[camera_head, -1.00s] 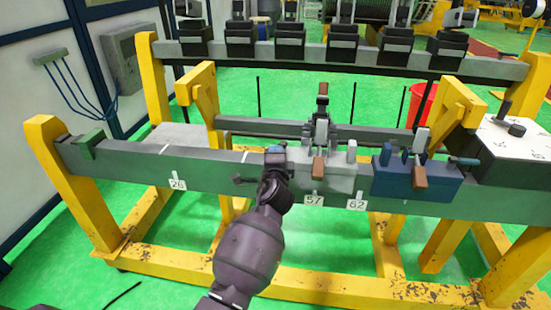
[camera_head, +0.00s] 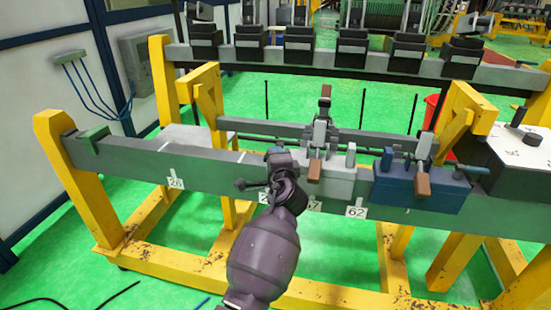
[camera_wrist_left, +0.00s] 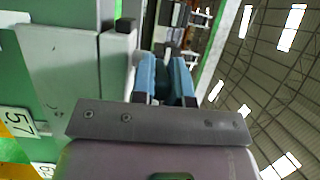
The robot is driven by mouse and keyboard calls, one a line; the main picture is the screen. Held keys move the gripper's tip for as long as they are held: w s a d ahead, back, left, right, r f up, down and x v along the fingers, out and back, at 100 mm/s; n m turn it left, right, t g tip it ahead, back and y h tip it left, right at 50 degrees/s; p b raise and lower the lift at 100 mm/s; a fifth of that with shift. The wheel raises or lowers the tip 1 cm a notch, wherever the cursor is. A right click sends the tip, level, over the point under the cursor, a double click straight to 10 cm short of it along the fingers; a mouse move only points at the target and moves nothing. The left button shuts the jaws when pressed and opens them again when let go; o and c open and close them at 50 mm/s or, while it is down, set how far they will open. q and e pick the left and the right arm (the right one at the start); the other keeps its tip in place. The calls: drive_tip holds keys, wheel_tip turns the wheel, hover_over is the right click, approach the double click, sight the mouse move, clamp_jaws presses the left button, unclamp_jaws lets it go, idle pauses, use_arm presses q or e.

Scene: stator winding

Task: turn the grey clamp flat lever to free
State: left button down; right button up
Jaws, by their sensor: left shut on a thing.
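The grey clamp (camera_head: 340,183) sits on the long grey beam, with an orange-tipped handle hanging at its front and a black-and-orange handle standing up behind. My left gripper (camera_head: 275,155) is at the clamp's left end, at about the height of its top. In the left wrist view its blue fingers (camera_wrist_left: 167,82) are close together beside the clamp's grey body (camera_wrist_left: 62,65) and a grey post (camera_wrist_left: 120,45). The gripper is shut on a part at this end, apparently the flat lever, which is mostly hidden by the fingers and wrist. My right gripper is out of view.
A blue clamp (camera_head: 415,190) with an orange-tipped handle stands just right of the grey one. Yellow frame posts (camera_head: 75,175) stand around, and a dark box (camera_head: 515,160) is at the right.

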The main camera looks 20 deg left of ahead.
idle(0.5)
use_arm(q)
drive_tip(key=c, duration=1.4)
unclamp_jaws()
drive_tip(key=shift+d, duration=0.1)
